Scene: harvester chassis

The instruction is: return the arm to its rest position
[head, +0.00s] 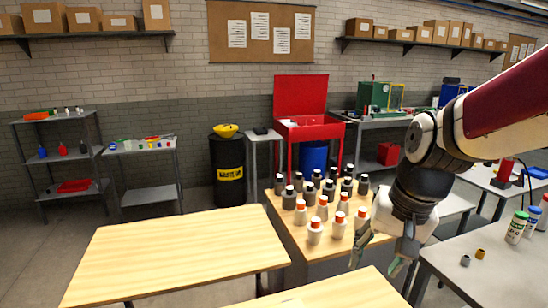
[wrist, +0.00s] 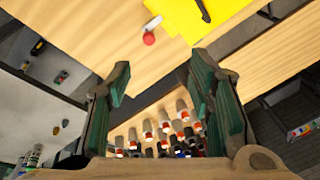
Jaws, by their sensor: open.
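My arm (head: 440,140) comes in from the right in the head view and bends down at the wrist. My gripper (head: 378,260) points downward, in front of the table with bottles. In the wrist view my gripper (wrist: 158,85) shows two green-padded fingers wide apart with nothing between them. Several bottles (head: 315,230) with black or orange caps stand on a wooden table to the left of the gripper in the head view. They also show beyond the fingers, low in the wrist view (wrist: 165,130).
A bare wooden table (head: 170,255) is at left, another top (head: 335,292) at the front. A grey table (head: 500,270) at right holds bottles and two small caps. The wrist view shows a yellow sheet (wrist: 205,15) and a red-ended object (wrist: 149,39) on wood.

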